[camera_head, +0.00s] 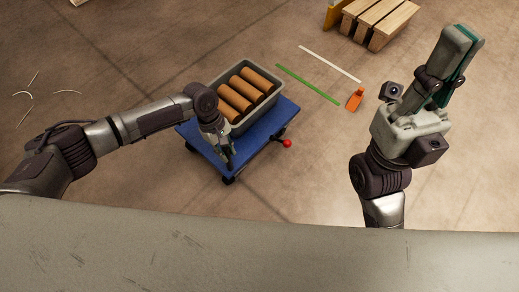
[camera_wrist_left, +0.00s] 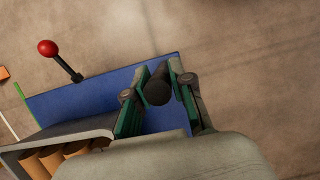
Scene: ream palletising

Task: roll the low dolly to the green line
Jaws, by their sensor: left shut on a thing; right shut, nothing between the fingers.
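The low dolly (camera_head: 274,128) has a blue deck and dark wheels. It also shows in the left wrist view (camera_wrist_left: 90,98). A grey crate (camera_head: 240,127) with several brown rolls (camera_head: 235,95) stands on it. My left gripper (camera_head: 230,163) is at the dolly's near edge; in the left wrist view (camera_wrist_left: 156,92) its fingers are shut on a dark round-ended post (camera_wrist_left: 157,88). The green line (camera_head: 308,84) lies on the floor beyond the dolly, to the upper right, apart from it. My right gripper (camera_head: 462,45) is shut and empty, raised at the right.
A red-knobbed lever (camera_head: 287,143) sticks out from the dolly's right side. A white line (camera_head: 330,64) runs beyond the green one. An orange object (camera_head: 355,99) lies near the green line's right end. A wooden pallet (camera_head: 380,22) is at the back. Floor between dolly and green line looks clear.

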